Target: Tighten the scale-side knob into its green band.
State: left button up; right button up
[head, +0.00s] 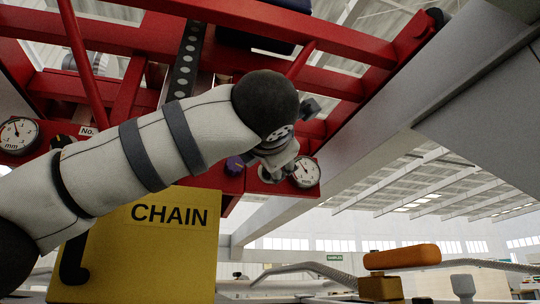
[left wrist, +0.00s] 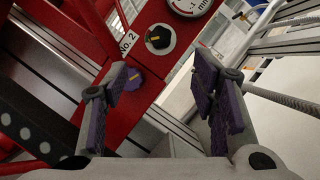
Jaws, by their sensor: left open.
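My left gripper (head: 278,155) reaches up to the red gantry beam, next to a white gauge (head: 306,172). In the left wrist view the left gripper (left wrist: 165,80) is open, with purple-padded fingers apart and nothing between them. Beyond the fingertips is a round black knob (left wrist: 159,38) with a yellow pointer on a pale plate, close to the gauge (left wrist: 192,4). A purple knob (left wrist: 132,78) with a yellow mark sits beside the left finger; it also shows in the head view (head: 237,165). My right gripper is not in view.
Another gauge (head: 19,134) and a black knob (head: 62,140) sit at the left of the beam. A yellow box (head: 150,245) marked CHAIN hangs below my arm. Red beams (head: 340,45) crowd above. An orange object (head: 402,256) is at lower right.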

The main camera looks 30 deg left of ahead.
pick_arm(q)
jog(key=w+d+f+n+g+y, duration=0.25)
jog(key=n+y, duration=0.25)
jog(key=n, duration=0.6)
jog(key=w+a+r+n, duration=0.1)
jog(key=w+a+r, duration=0.4)
jog(key=w+a, duration=0.3)
jog(key=shift+r+y, duration=0.15)
jog(key=shift+y, duration=0.15)
jog(key=shift+t, duration=0.25)
